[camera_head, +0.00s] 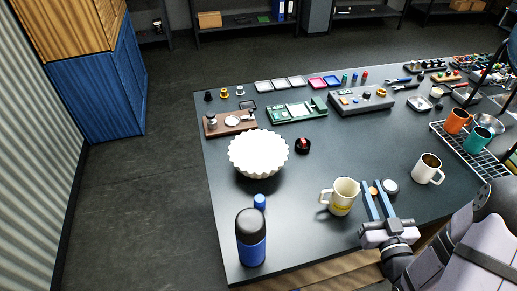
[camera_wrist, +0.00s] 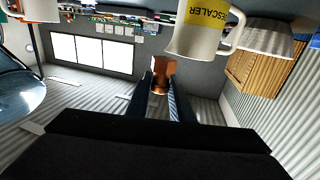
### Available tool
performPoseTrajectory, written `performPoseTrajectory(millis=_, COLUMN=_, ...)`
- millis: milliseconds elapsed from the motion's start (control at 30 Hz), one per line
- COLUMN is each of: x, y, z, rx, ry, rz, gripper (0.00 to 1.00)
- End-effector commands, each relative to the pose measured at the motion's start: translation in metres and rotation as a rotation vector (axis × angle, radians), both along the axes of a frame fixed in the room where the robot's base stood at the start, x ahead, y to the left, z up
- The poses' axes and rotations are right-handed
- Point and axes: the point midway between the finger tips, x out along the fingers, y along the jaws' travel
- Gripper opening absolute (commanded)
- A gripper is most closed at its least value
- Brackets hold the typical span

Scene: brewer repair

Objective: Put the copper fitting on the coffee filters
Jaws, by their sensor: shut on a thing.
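The copper fitting (camera_head: 374,191) is between the fingertips of my gripper (camera_head: 375,186) at the front right of the table. In the wrist view, my gripper (camera_wrist: 161,84) is shut on the copper fitting (camera_wrist: 161,72), which sticks out past the fingertips. The coffee filters (camera_head: 258,153) are a white fluted stack on the left part of the table, with nothing on top. They also show at the upper right of the wrist view (camera_wrist: 262,40). My gripper is to the right of and nearer than the filters, apart from them.
A cream mug (camera_head: 341,196) with a yellow label stands between my gripper and the filters. A blue bottle (camera_head: 251,240) stands at the front left edge. A dark red-topped item (camera_head: 303,146) is right of the filters. A white mug (camera_head: 428,169) stands at right. The middle table is clear.

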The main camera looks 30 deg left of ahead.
Motion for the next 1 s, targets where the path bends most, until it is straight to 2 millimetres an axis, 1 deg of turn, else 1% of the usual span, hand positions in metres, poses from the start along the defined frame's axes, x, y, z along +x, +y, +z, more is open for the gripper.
performPoseTrajectory(millis=33, x=0.011, y=0.002, z=-0.007, rx=-0.005, ry=-0.014, rz=0.004, gripper=0.00)
performPoseTrajectory(millis=167, x=0.035, y=0.001, z=-0.014, rx=-0.016, ry=-0.014, rz=-0.002, gripper=0.00)
performPoseTrajectory(millis=233, x=0.050, y=0.001, z=-0.018, rx=-0.021, ry=-0.013, rz=-0.009, gripper=0.00)
performPoseTrajectory(millis=367, x=0.082, y=-0.002, z=-0.020, rx=-0.026, ry=-0.014, rz=-0.029, gripper=0.00)
performPoseTrajectory(millis=400, x=0.092, y=0.002, z=-0.018, rx=-0.026, ry=-0.015, rz=-0.029, gripper=0.00)
performPoseTrajectory(millis=533, x=0.122, y=0.028, z=-0.005, rx=-0.024, ry=-0.016, rz=-0.001, gripper=0.00)
performPoseTrajectory(millis=600, x=0.136, y=0.040, z=0.005, rx=-0.019, ry=-0.015, rz=0.007, gripper=0.00)
performPoseTrajectory(millis=767, x=0.160, y=0.066, z=0.033, rx=0.001, ry=-0.014, rz=0.012, gripper=0.00)
performPoseTrajectory(millis=800, x=0.161, y=0.076, z=0.040, rx=0.003, ry=-0.010, rz=0.023, gripper=0.00)
performPoseTrajectory(millis=967, x=0.154, y=0.124, z=0.058, rx=0.001, ry=-0.007, rz=0.095, gripper=0.00)
performPoseTrajectory(millis=1000, x=0.151, y=0.137, z=0.063, rx=0.001, ry=-0.008, rz=0.113, gripper=0.00)
